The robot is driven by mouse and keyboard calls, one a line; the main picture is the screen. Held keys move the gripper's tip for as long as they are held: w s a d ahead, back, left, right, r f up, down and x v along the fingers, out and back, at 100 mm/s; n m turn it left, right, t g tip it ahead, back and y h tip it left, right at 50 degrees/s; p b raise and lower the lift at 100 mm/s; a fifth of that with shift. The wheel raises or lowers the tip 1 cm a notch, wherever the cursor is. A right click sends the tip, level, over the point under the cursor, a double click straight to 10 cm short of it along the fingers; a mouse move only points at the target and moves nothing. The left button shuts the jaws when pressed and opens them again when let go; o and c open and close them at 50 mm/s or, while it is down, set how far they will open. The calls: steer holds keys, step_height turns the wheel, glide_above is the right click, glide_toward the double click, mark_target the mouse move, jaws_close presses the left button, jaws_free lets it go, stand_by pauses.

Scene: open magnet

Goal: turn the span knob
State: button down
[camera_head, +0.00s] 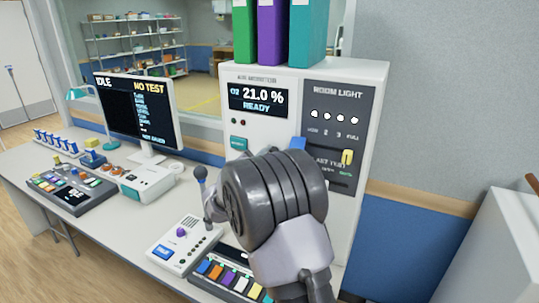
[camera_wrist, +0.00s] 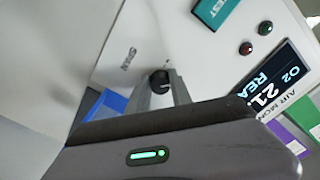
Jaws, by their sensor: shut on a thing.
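The span knob (camera_wrist: 159,80) is a small dark round knob on the white front of the air monitor (camera_head: 292,80). It shows in the wrist view, beside the printed word SPAN. My gripper (camera_wrist: 161,92) is shut on it, with one grey finger on each side. In the head view my wrist hides the knob and the fingertips. The monitor display (camera_head: 258,99) reads O2 21.0 % READY. A teal test button (camera_head: 238,144) sits below the display.
Binders (camera_head: 270,35) stand on the cabinet. An intercom-like box (camera_head: 183,240) with a microphone and a row of coloured keys (camera_head: 225,275) lie on the desk below.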

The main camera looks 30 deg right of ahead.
steer(key=shift+n+p, duration=0.35)
steer(key=shift+n, duration=0.75)
steer(key=c, duration=1.1)
jaws_free()
steer(key=shift+c, duration=0.2)
steer(key=shift+a, duration=0.1)
steer(key=p+v, duration=0.1)
steer(key=v, duration=1.6)
steer(key=shift+s, duration=0.2)
steer(key=shift+a, duration=0.1)
